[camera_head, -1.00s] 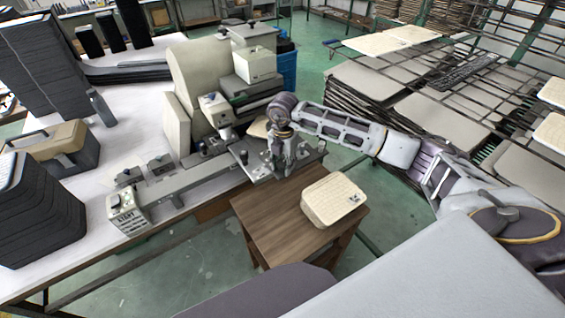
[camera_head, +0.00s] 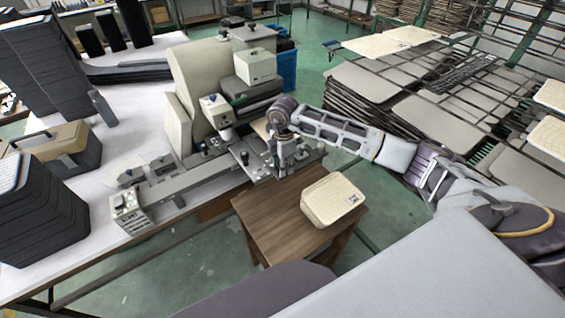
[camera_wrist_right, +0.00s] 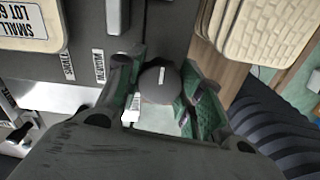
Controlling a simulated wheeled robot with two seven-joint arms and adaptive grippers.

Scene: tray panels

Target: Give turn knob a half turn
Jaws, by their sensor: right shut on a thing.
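The turn knob (camera_wrist_right: 158,84) is a dark round knob with a short white mark on its top, in the middle of the right wrist view. My right gripper (camera_wrist_right: 160,92) has its two green-padded fingers on either side of the knob and is shut on it. In the head view my right gripper (camera_head: 277,158) points down at the grey machine panel (camera_head: 240,153). It hides the knob there. My left gripper is not in view.
A small wooden table (camera_head: 268,222) with a cream tray panel (camera_head: 330,199) stands close in front of the panel. The large beige machine (camera_head: 193,80) rises behind it. Stacked dark trays (camera_head: 40,225) stand at the left. Small printed labels (camera_wrist_right: 98,66) lie beside the knob.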

